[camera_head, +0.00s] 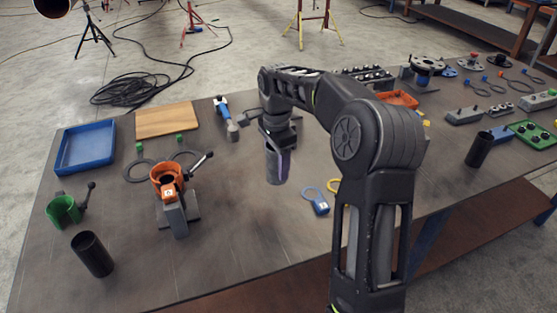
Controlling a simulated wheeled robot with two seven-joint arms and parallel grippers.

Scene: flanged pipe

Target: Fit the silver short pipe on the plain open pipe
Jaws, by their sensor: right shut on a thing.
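A silver short pipe (274,168) hangs roughly upright below my right gripper (280,143), which is shut on its upper end. The pipe is above the middle of the table. My right arm comes in from the lower right and hides part of the table behind it. An open dark pipe (92,254) stands at the front left, slightly tilted in the picture. Another dark pipe (479,149) stands at the right. I cannot tell which one is the plain open pipe. My left gripper is not in view.
An orange clamp (167,180) on a grey stand is left of the held pipe; a green clamp (64,210) is farther left. A blue tray (86,147), a wooden board (167,119) and flat rings lie behind. A blue tag (316,203) lies near my arm. The front middle is clear.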

